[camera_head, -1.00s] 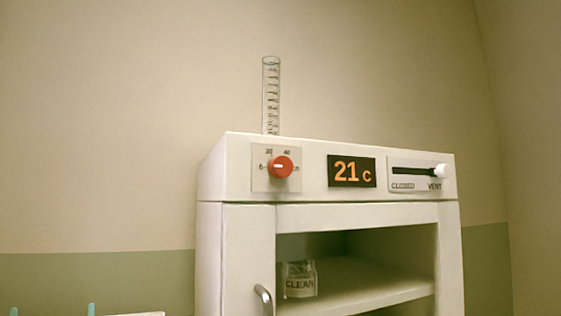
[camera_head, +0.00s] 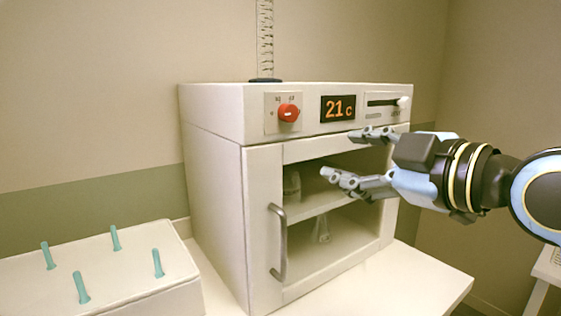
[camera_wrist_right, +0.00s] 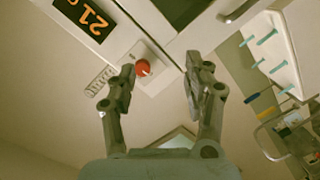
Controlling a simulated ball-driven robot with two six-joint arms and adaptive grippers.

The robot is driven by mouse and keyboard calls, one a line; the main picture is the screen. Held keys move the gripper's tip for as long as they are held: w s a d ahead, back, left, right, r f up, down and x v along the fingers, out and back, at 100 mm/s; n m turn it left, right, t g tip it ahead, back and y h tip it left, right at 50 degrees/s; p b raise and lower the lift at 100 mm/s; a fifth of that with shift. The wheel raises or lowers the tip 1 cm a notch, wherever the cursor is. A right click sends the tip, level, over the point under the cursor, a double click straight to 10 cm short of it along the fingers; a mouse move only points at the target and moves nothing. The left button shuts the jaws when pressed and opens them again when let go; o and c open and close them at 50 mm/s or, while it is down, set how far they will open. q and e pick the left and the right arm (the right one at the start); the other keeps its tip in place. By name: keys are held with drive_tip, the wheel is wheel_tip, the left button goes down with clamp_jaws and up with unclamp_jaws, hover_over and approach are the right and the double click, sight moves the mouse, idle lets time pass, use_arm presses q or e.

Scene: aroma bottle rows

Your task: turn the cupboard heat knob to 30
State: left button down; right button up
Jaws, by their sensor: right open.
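The red heat knob (camera_head: 288,113) sits on a pale dial plate at the upper left of the white cupboard's (camera_head: 215,115) front. Its pointer mark is pale; the dial numbers are too small to read surely. The display (camera_head: 338,108) beside it reads 21 c. My right gripper (camera_head: 340,153) is open and empty in front of the cupboard, to the right of and below the knob. In the right wrist view the knob (camera_wrist_right: 143,67) shows beyond and between the open fingers (camera_wrist_right: 160,80), apart from them. My left gripper is not in view.
A vent slider (camera_head: 385,102) is right of the display. The cupboard door handle (camera_head: 279,243) stands out below the knob. Glassware stands inside on the shelves. A clear measuring cylinder (camera_head: 265,40) stands on top. A white rack (camera_head: 110,265) with several teal pegs is at left.

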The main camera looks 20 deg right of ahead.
drive_tip(key=n+t+y, duration=0.1)
drive_tip(key=n, duration=0.1)
approach(292, 113)
drive_tip(key=s, duration=0.2)
drive_tip(key=b+x, duration=0.3)
drive_tip(key=x, duration=0.1)
drive_tip(key=b+x, duration=0.2)
drive_tip(key=x, duration=0.3)
drive_tip(key=shift+w+d+b, duration=0.2)
drive_tip(key=shift+b, duration=0.2)
drive_tip(key=shift+x, duration=0.75)
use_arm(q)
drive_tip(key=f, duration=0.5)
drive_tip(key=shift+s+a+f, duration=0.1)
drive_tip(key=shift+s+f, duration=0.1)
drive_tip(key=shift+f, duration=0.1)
use_arm(e)
drive_tip(key=shift+c, duration=0.4)
drive_tip(key=shift+d, duration=0.1)
clamp_jaws()
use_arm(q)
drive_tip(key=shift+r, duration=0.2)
use_arm(e)
drive_tip(key=shift+m, duration=0.3)
